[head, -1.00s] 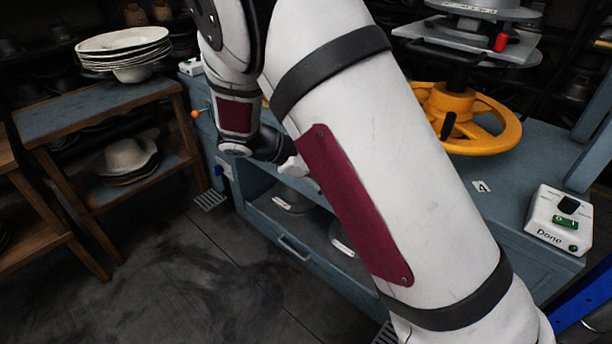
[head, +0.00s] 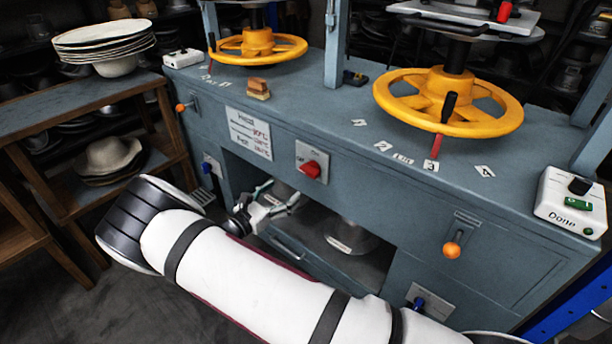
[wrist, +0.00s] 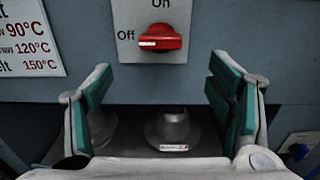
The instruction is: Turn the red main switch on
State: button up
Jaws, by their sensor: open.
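The red main switch (head: 311,169) is a red rotary knob on a light plate on the front of the blue-grey press cabinet. In the wrist view the red knob (wrist: 160,38) lies sideways, its pale mark at the left toward the word "Off"; "On" is printed above it. My gripper (wrist: 166,85) is open and empty, with green pads on both fingers. The knob appears above and between the fingers, apart from them. In the head view my gripper (head: 276,199) is small, below and left of the knob, in front of the cabinet's open shelf.
A heat label (head: 249,133) is left of the switch. Orange-tipped levers (head: 452,249) and blue knobs stick out from the cabinet front. Yellow handwheels (head: 448,102) stand on top. A Done box (head: 571,205) is at the right. Metal moulds (head: 350,236) sit in the open shelf.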

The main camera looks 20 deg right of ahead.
aim_at(306, 174)
jog(key=b+x, duration=0.1)
jog(key=x, duration=1)
jog(key=shift+d, duration=0.1)
jog(key=c, duration=1.2)
